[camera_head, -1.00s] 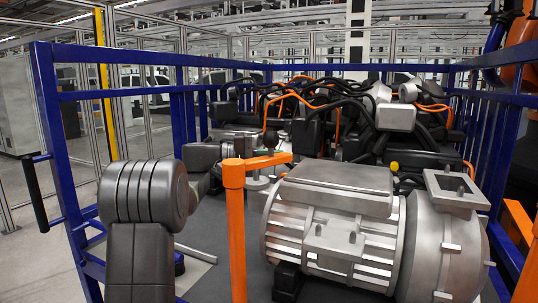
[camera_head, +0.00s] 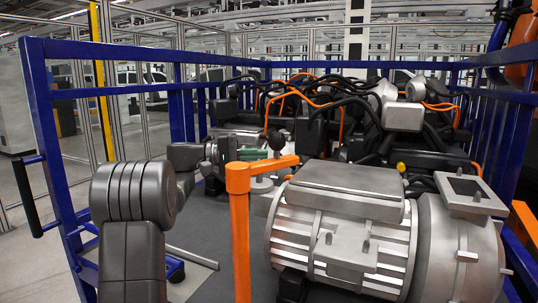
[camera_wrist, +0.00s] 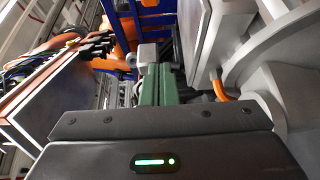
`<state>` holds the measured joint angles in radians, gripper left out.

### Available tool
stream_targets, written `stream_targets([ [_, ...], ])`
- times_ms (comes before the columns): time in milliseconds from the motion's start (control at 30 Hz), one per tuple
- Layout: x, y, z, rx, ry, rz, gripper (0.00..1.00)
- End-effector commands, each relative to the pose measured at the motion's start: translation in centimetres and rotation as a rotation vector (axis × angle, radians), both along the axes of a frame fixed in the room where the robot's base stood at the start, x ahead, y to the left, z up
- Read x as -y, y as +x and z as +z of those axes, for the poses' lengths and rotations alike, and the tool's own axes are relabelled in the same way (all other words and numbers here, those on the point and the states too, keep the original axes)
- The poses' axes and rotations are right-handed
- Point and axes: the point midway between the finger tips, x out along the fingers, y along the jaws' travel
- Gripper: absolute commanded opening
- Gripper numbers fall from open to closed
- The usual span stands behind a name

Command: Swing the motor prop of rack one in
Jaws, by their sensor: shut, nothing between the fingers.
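The large grey motor (camera_head: 345,235) lies on the rack floor right of the post. My gripper (camera_head: 275,141) is just behind the prop's arm in the head view, partly hidden by it; I cannot tell whether they touch. In the wrist view the green fingers (camera_wrist: 155,85) of my gripper are together and empty. A small orange piece (camera_wrist: 222,90) shows right of them; I cannot tell what it is.
Blue rack rails (camera_head: 110,92) enclose the left, back and right sides. A bundle of black and orange cables (camera_head: 310,100) and dark units fill the back. A grey rod (camera_head: 192,257) lies at lower left.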

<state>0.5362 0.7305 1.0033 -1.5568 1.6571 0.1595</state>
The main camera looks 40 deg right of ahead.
Motion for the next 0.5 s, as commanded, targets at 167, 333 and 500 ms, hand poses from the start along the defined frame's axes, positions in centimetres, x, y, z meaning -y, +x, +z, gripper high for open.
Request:
stream_targets([
  [167,-2.4,2.7,0.2,0.003,-0.002,0.002,0.0],
  [333,-4.0,4.5,0.2,0.002,-0.002,0.0,0.0],
  [500,-4.7,5.2,0.3,0.003,-0.002,-0.001,0.0],
])
